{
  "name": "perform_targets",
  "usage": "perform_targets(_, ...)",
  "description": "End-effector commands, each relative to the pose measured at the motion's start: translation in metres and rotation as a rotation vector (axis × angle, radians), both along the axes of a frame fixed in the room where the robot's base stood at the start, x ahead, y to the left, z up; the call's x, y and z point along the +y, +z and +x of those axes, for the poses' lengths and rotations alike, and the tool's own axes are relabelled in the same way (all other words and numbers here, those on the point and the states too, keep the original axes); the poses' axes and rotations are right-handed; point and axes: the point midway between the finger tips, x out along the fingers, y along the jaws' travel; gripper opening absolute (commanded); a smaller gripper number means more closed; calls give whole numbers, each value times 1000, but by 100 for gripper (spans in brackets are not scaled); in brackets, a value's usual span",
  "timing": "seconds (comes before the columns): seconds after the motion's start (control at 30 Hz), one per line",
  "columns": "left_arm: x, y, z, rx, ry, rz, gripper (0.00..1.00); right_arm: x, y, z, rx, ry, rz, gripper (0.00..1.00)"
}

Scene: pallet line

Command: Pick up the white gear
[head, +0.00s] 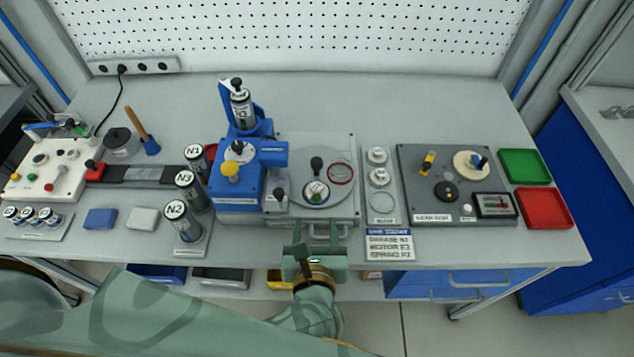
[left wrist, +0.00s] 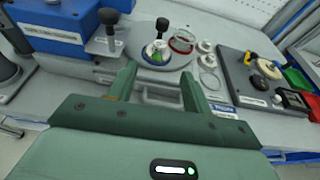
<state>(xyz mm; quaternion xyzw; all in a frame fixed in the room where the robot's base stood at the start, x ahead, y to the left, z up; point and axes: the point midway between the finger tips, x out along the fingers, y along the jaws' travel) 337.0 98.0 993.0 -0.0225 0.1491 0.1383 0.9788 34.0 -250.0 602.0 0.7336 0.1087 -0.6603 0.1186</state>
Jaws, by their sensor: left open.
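Two small white round parts that look like gears, a far one (head: 377,155) and a near one (head: 379,177), sit on a narrow light tray (head: 383,216) right of centre. They also show in the left wrist view, the far one (left wrist: 205,46) above the near one (left wrist: 208,61). Their teeth are too small to make out. My left gripper (head: 314,242) is open and empty at the bench's front edge, left of and nearer than these parts. Its two fingers are apart in the left wrist view (left wrist: 158,88). My right gripper is not in view.
A grey station with a round plate (head: 320,177) and upright black knob (head: 316,163) lies ahead of my left gripper. A blue press (head: 238,180) stands left of it. A dark panel (head: 422,204) with a cream disc (head: 471,164) and green (head: 525,166) and red (head: 544,208) trays lie right.

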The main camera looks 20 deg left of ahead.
Motion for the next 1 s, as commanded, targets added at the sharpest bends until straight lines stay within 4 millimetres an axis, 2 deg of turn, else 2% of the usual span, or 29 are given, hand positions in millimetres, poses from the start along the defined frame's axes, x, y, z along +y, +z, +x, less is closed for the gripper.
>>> perform_targets(0.13,11,-15,37,-4,0,4,50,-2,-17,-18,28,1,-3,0)
perform_targets(0.3,20,-26,68,-2,-1,5,50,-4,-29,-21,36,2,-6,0)
perform_targets(0.53,25,-30,87,-2,-1,5,50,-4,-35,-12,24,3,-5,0)
perform_targets(0.8,36,-46,124,-1,-1,4,50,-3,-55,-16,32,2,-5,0)
perform_targets(1.0,37,-45,129,0,-1,3,50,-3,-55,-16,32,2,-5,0)
